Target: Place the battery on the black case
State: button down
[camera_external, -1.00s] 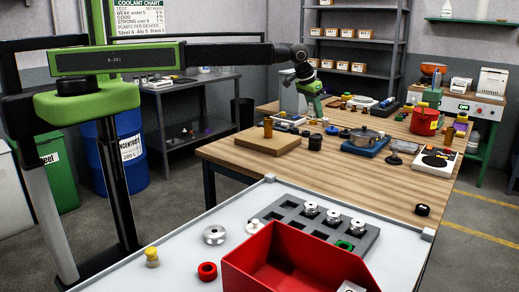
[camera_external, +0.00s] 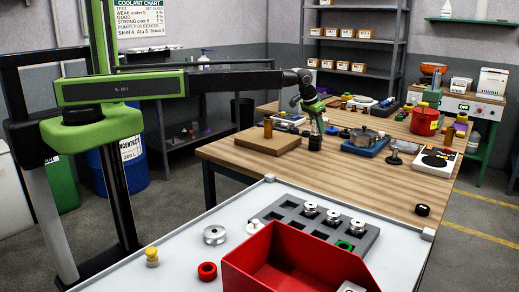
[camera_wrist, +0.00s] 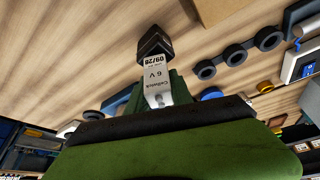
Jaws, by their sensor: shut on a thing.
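My gripper (camera_external: 314,112) is over the wooden table, pointing down. In the wrist view it (camera_wrist: 160,88) is shut on a pale battery (camera_wrist: 155,78) with a printed label reading 6 V and 09/28. A black case (camera_wrist: 154,42) shows just past the battery's far end. In the external view the black case (camera_external: 315,143) stands on the table right under my gripper. The battery looks lined up over the case. I cannot tell whether it touches the case or is slightly above it. The gripper hides most of the battery in the external view.
A wooden board (camera_external: 262,146) with an amber bottle (camera_external: 268,126) lies left of the case. A blue tray (camera_external: 366,150) holding a pot (camera_external: 362,137) is to the right. Several black rings (camera_wrist: 235,55) lie nearby. A red bin (camera_external: 290,262) is on the front table.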

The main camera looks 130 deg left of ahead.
jog(key=shift+f, duration=0.45)
jog(key=c, duration=1.1)
grip_release()
jog(key=shift+r, duration=0.1)
jog(key=p+v, duration=1.1)
jog(key=v, duration=0.1)
jog(key=shift+r+p, duration=0.15)
jog(key=shift+p, duration=0.15)
